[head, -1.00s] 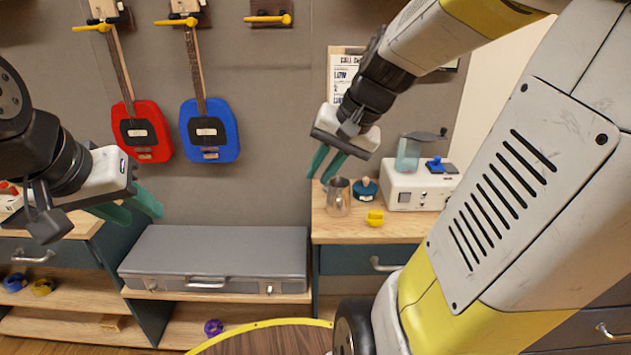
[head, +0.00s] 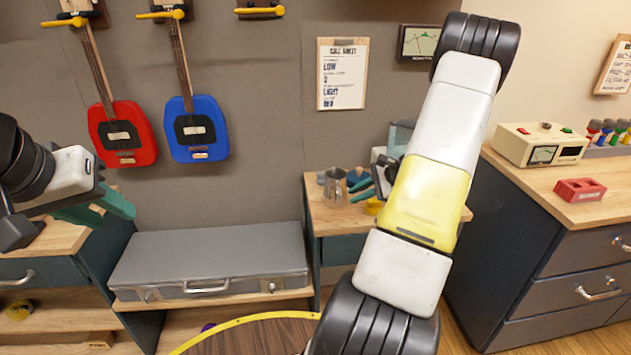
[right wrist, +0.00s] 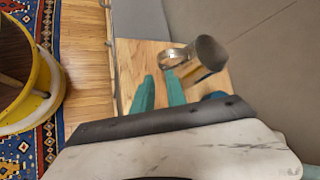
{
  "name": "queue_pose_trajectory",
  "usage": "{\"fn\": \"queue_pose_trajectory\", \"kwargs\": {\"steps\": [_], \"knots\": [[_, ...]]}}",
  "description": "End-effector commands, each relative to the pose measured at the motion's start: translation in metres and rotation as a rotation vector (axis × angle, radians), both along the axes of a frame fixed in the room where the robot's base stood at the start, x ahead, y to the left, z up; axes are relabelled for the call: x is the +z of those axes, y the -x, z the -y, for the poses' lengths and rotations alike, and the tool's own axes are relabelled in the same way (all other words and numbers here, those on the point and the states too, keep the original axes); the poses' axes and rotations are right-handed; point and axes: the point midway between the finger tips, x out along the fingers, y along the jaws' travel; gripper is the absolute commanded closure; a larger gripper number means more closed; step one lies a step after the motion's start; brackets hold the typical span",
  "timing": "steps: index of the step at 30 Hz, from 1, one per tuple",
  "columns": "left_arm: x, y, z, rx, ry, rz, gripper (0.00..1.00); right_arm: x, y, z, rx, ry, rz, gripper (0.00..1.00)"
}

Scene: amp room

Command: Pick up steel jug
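The steel jug (head: 335,188) stands upright on the wooden counter (head: 318,217) in the head view. In the right wrist view the jug (right wrist: 208,54) is just beyond the fingertips, with a metal loop, seemingly its handle, towards them. My right gripper (head: 359,184) is right of the jug at about its height, partly hidden by my right arm. In the right wrist view its teal fingers (right wrist: 161,80) are apart with nothing between them. One fingertip looks close to the loop; contact cannot be told. My left gripper (head: 108,207) is open and empty at the left.
A yellow object (head: 373,206) sits on the counter near the jug, partly behind my arm. A grey case (head: 210,258) lies on a low shelf left of the counter. A round yellow-rimmed table (head: 255,337) is in front. Drawers (head: 560,270) stand at the right.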

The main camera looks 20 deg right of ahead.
Motion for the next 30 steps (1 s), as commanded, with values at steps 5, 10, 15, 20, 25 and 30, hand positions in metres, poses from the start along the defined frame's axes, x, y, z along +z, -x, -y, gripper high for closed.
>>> {"fn": "queue_pose_trajectory", "kwargs": {"steps": [5,10,15,20,25,30], "knots": [[0.0,0.0,0.0,0.0,0.0,0.0,0.64,-0.009,-0.009,-0.011,0.003,-0.001,-0.002,0.83],[0.0,0.0,0.0,0.0,0.0,0.0,0.64,-0.025,-0.023,-0.027,0.004,-0.001,-0.003,0.83],[0.0,0.0,0.0,0.0,0.0,0.0,0.64,-0.033,-0.03,-0.032,0.002,0.002,-0.001,0.83],[0.0,0.0,0.0,0.0,0.0,0.0,0.64,-0.033,-0.03,-0.032,0.001,0.002,0.0,0.85],[0.0,0.0,0.0,0.0,0.0,0.0,0.64,-0.032,-0.029,-0.032,0.002,0.002,-0.001,1.0],[0.0,0.0,0.0,0.0,0.0,0.0,0.64,-0.033,-0.029,-0.032,0.002,0.002,-0.001,1.0]]}}
